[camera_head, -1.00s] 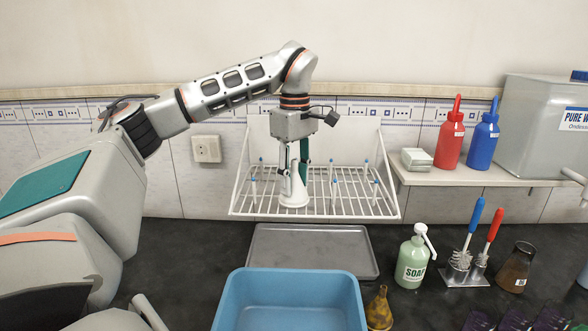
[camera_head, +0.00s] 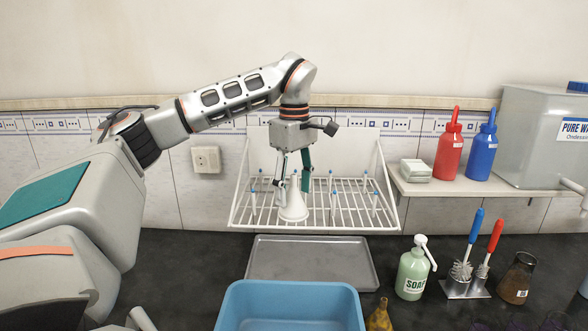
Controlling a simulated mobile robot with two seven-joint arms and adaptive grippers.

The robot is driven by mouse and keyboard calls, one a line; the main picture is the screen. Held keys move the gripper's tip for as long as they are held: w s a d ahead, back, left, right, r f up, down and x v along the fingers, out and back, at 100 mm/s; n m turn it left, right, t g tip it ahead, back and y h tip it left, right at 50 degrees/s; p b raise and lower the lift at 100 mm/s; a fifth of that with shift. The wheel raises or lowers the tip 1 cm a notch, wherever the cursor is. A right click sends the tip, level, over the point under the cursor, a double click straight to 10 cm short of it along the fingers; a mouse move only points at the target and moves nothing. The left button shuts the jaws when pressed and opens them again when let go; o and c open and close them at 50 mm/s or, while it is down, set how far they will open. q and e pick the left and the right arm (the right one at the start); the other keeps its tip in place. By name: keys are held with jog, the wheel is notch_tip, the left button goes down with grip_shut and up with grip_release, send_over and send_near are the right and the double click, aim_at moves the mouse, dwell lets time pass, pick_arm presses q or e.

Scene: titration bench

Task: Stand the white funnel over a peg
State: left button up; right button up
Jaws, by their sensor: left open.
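The white funnel (camera_head: 293,207) stands wide end down on the white wire drying rack (camera_head: 345,222), its narrow stem pointing up. Whether a peg is inside it is hidden by the funnel itself. My left gripper (camera_head: 293,185) points down from above, its fingers open on either side of the funnel's stem. Several blue-tipped pegs (camera_head: 333,202) stand on the rack around the funnel. My right gripper is not in view.
A grey tray (camera_head: 312,262) lies below the rack, with a blue basin (camera_head: 290,298) in front. A soap bottle (camera_head: 412,272) and brushes (camera_head: 470,245) stand on the right. A shelf (camera_head: 480,186) holds red and blue bottles.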

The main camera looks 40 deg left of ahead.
pick_arm(q)
notch_tip(320, 180, up, 11)
jog(key=shift+r, duration=0.1)
dwell(0.3)
